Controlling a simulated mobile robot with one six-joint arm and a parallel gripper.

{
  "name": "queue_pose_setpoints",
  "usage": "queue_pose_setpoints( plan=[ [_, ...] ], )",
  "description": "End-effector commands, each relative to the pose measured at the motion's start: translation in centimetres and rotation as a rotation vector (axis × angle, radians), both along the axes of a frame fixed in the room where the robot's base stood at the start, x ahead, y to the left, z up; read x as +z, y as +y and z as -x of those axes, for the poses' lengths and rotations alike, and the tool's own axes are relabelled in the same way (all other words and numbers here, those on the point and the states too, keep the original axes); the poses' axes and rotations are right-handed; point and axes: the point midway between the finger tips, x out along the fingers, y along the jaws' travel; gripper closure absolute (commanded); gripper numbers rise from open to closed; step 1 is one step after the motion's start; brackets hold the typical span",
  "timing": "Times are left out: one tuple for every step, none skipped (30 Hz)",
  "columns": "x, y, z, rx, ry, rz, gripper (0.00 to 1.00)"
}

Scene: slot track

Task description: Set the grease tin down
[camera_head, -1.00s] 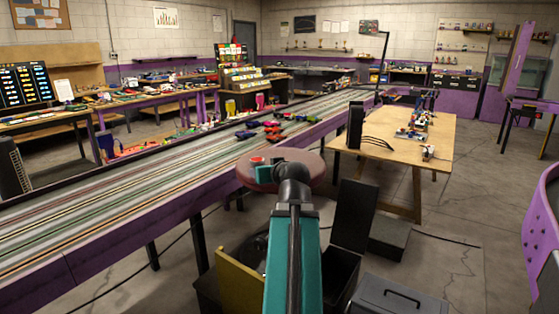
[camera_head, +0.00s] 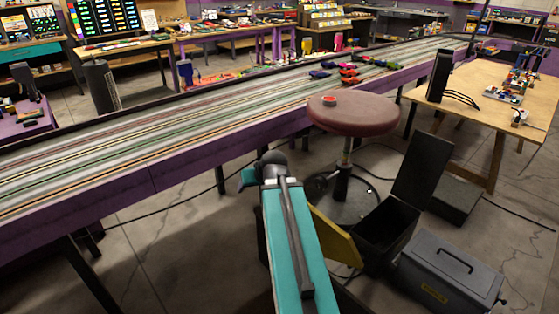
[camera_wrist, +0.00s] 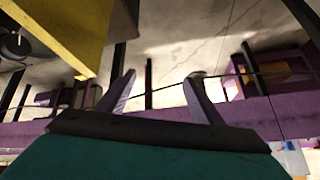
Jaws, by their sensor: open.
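A small, round red tin (camera_head: 329,99), which looks like the grease tin, sits on the dark red seat of a round stool (camera_head: 368,118), near the seat's far left edge. My gripper (camera_wrist: 160,88) is open in the wrist view, with only floor and background between its fingers. The tin does not show in the wrist view. In the head view my teal arm ends to the left of the stool and nearer to me, apart from the tin. The fingertips are hidden there.
The purple-sided slot track (camera_head: 190,155) runs behind the stool, with several cars on it. An open black box (camera_head: 385,232), a yellow panel (camera_head: 335,240) and a grey toolbox (camera_head: 447,272) stand at the lower right. A wooden table (camera_head: 480,120) stands at the right.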

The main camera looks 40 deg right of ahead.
Motion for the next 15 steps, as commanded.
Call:
queue_pose_setpoints(
  plan=[
    [-1.7,2.1,-0.5,0.026,0.033,-0.014,0.40],
    [-2.6,3.1,-0.6,0.039,0.052,-0.020,0.40],
    [-3.8,4.5,-0.8,0.055,0.076,-0.027,0.40],
    [-4.6,5.5,-0.9,0.067,0.095,-0.033,0.40],
    [-5.5,6.6,-1.0,0.079,0.114,-0.039,0.40],
    [-6.6,8.0,-1.0,0.095,0.139,-0.044,0.40],
    [-7.4,9.0,-1.0,0.108,0.158,-0.047,0.40],
    [-8.3,10.0,-1.0,0.118,0.176,-0.052,0.40],
    [-9.3,11.4,-0.9,0.134,0.202,-0.056,0.40],
    [-10.2,12.4,-0.8,0.147,0.223,-0.059,0.40],
    [-11.1,13.4,-0.6,0.159,0.242,-0.061,0.40],
    [-12.1,14.8,-0.4,0.174,0.268,-0.064,0.40],
    [-13.0,15.7,-0.2,0.185,0.288,-0.065,0.40],
    [-13.8,16.8,0.0,0.197,0.308,-0.065,0.40],
    [-15.0,18.1,0.4,0.212,0.336,-0.068,0.40]
  ],
)
